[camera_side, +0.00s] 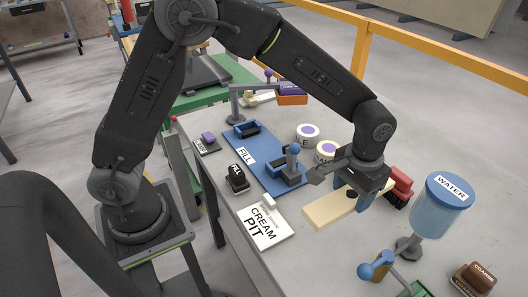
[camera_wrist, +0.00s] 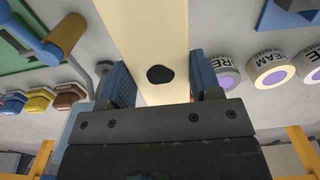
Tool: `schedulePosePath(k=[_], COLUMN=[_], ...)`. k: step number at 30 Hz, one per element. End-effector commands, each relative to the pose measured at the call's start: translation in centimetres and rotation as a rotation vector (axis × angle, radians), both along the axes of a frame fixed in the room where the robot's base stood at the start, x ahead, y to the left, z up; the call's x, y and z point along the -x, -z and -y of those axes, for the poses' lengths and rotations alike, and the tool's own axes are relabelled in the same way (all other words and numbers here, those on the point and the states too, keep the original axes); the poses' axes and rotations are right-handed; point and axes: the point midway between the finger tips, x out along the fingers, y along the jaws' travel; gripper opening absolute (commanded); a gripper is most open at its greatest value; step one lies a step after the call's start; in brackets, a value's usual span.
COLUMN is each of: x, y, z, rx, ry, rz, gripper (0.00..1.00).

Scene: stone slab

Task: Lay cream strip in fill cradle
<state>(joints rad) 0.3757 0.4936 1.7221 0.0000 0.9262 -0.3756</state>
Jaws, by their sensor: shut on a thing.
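The cream strip (camera_side: 328,209) is a long, flat, pale bar. My gripper (camera_side: 352,199) is shut on it, with the strip reaching out to the left of the jaws. In the wrist view the strip (camera_wrist: 146,30) runs between the blue jaws of the gripper (camera_wrist: 160,88), and a dark round spot shows on its face. The fill cradle is a blue base (camera_side: 266,172) marked FILL, with a blue trough block at each end (camera_side: 247,130). Its near end has a grey post with a blue knob (camera_side: 293,150). The strip is to the right of the cradle and apart from it.
A white CREAM PIT card (camera_side: 263,232) with a small block lies left of the strip. A black block (camera_side: 237,180) stands left of the cradle. A red brush (camera_side: 399,186) and WATER jar (camera_side: 440,208) stand right.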

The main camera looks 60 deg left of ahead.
Motion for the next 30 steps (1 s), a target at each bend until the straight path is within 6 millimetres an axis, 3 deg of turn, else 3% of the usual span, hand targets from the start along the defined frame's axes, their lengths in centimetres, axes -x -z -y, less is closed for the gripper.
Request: schedulePosePath(k=[5, 16, 23, 26, 30], x=[-0.1, -0.1, -1.2, -1.6, -1.9], y=[-1.8, -9.1, -8.8, -8.8, -8.9], z=[0.1, 0.0, -4.7, -7.4, -12.6], rx=[0.003, 0.003, 0.001, 0.001, 0.001], ry=[0.0, 0.0, -0.153, -0.24, -0.41], rz=[0.007, 0.007, 0.003, 0.002, 0.003], gripper=[0.2, 0.2, 0.2, 0.2, 0.2])
